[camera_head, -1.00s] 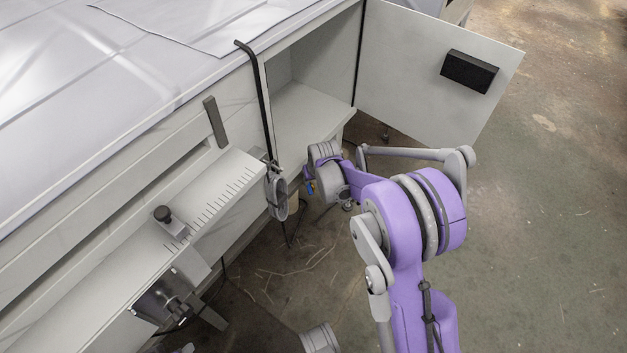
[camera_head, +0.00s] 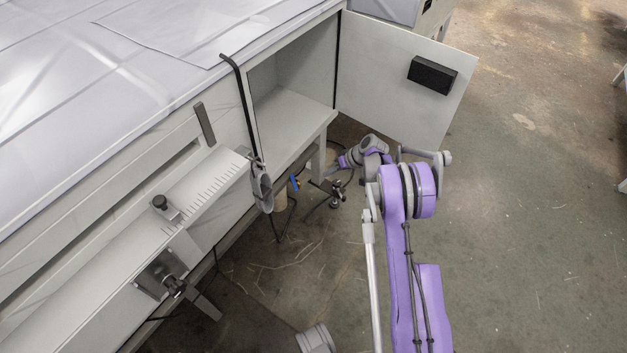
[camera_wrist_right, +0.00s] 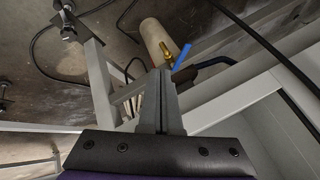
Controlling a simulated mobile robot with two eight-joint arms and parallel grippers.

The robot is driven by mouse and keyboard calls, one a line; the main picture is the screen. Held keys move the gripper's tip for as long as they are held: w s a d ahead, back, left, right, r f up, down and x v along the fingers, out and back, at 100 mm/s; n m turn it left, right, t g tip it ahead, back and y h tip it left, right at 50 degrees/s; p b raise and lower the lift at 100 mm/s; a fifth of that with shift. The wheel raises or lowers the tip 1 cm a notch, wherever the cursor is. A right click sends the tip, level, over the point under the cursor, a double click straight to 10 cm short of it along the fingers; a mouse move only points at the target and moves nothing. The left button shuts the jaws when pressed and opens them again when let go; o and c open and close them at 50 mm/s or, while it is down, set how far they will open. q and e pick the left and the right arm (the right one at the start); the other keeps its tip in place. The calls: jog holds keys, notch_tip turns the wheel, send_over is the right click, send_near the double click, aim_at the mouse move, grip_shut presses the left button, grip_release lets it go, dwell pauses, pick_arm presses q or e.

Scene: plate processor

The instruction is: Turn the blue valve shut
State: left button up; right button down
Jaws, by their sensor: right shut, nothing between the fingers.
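The blue valve handle (camera_head: 294,182) is small in the head view, low beside the cabinet's underside. In the right wrist view the blue handle (camera_wrist_right: 182,57) stands at a slant beside a brass fitting (camera_wrist_right: 167,52), near a pale cylinder (camera_wrist_right: 155,38). My right gripper (camera_wrist_right: 161,76) is shut and empty. In that view its fingertips lie just below the brass fitting and the handle's lower end; whether they touch cannot be told. In the head view my right forearm reaches down beside the open cabinet, and the fingertips are hard to make out. My left gripper is not in view.
The open cabinet door (camera_head: 405,80) stands above and behind my right arm. A grey looped handle (camera_head: 262,188) hangs at the bench side. Pale frame bars (camera_wrist_right: 100,85) and dark hoses (camera_wrist_right: 48,35) are around the gripper. Open floor (camera_head: 530,230) lies to the right.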

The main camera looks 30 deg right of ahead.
aim_at(294, 182)
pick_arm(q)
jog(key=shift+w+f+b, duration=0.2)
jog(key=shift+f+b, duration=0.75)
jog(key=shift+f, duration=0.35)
pick_arm(e)
jog(key=w+a+f, duration=0.5)
jog(key=a+f, duration=0.2)
jog(key=shift+w+a+f, duration=0.15)
jog(key=shift+w+f, duration=0.15)
jog(key=shift+w, duration=0.1)
